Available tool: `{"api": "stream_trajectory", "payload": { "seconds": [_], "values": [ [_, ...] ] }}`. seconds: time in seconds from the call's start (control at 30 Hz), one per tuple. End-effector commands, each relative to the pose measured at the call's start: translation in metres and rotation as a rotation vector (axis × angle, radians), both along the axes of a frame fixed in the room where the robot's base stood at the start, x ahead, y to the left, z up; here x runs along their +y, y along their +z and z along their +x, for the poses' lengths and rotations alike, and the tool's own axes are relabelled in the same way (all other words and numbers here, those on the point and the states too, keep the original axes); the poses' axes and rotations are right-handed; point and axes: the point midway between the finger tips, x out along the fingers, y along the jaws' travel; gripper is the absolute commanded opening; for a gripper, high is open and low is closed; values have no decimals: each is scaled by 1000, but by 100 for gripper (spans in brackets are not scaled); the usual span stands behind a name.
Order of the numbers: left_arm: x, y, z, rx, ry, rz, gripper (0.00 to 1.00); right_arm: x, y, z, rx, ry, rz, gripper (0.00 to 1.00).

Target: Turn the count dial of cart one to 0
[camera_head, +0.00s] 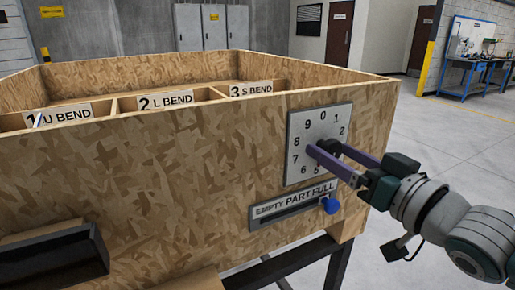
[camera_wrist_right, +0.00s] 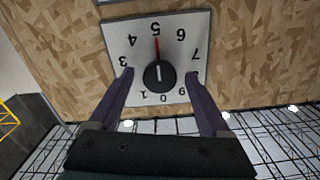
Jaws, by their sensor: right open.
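The count dial is a grey square plate (camera_head: 297,135) with black numbers on the front of a chipboard cart (camera_head: 170,160). In the right wrist view the dial plate (camera_wrist_right: 183,28) appears upside down. Its round black knob (camera_wrist_right: 159,78) has a white line, and a red pointer (camera_wrist_right: 157,47) points at 5. My right gripper (camera_head: 319,148) is open in front of the dial. In the wrist view its two purple fingers (camera_wrist_right: 159,75) lie on either side of the knob with visible gaps. In the head view the fingers hide the knob. My left gripper is not in view.
A slider plate marked EMPTY, PART, FULL (camera_head: 270,207) sits below the dial, with its blue knob (camera_head: 331,205) at the FULL end. A black box-like part (camera_head: 55,258) projects at lower left. The cart has labelled bend compartments. Open floor lies to the right.

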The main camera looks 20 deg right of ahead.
Motion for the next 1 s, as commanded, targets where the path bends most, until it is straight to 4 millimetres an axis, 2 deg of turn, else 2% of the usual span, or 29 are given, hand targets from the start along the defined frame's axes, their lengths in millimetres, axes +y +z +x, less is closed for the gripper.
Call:
{"api": "stream_trajectory", "payload": {
  "seconds": [0.2,0.9,1.0],
  "values": [
    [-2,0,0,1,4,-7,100,0,0,0,0,0,0,79],
    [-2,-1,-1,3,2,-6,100,0,0,0,-1,1,0,0],
    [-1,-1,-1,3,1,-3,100,0,0,0,-1,1,0,0]
  ]
}}
